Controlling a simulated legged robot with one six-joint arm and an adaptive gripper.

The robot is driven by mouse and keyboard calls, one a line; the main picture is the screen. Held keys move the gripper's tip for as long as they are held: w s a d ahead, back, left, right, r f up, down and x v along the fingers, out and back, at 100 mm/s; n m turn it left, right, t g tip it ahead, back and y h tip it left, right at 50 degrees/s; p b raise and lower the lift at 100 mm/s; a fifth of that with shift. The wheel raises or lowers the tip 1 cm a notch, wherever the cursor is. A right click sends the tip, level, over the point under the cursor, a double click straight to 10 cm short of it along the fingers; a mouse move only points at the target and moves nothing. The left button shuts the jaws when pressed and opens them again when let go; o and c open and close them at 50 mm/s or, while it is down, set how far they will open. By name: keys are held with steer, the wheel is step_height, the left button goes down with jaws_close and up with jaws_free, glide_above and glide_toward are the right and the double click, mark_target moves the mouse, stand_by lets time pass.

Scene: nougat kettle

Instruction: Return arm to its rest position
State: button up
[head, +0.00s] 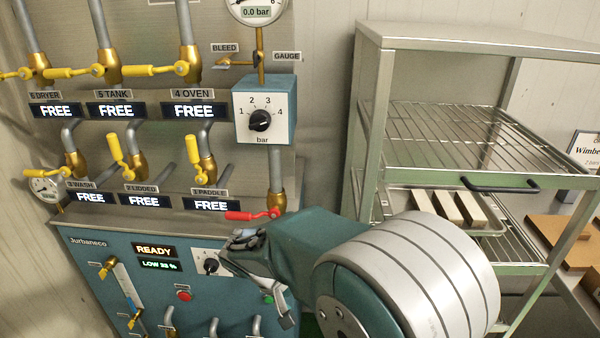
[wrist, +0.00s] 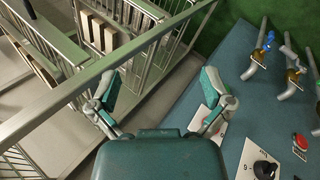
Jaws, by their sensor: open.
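My gripper (head: 258,280) shows in the head view in front of the teal lower cabinet of the valve panel, with my arm reaching in from the lower right. In the wrist view my gripper (wrist: 160,85) has its two fingers spread apart with nothing between them. In the head view one finger lies close below the red valve handle (head: 250,215) and over part of the cabinet's dial plate (head: 205,261); whether they touch cannot be told.
The teal cabinet (head: 90,285) carries a red button (head: 183,295) and small valves. Yellow-handled valves (head: 155,70) and a selector box (head: 264,110) stand above. A metal rack (head: 470,45) with wire shelves and pale bars (head: 450,205) is at right. Wooden boards (head: 560,240) lie beyond.

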steer(key=s+d+r+m+t+y, duration=0.3)
steer(key=s+d+r+y, duration=0.3)
steer(key=s+d+r, duration=0.7)
steer(key=s+d+t, duration=0.1)
steer(key=s, duration=0.2)
steer(key=shift+s+d+r+m+y, duration=0.3)
steer(key=shift+s+d+r, duration=0.05)
steer(key=shift+s+d, duration=0.05)
stand_by(0.5)
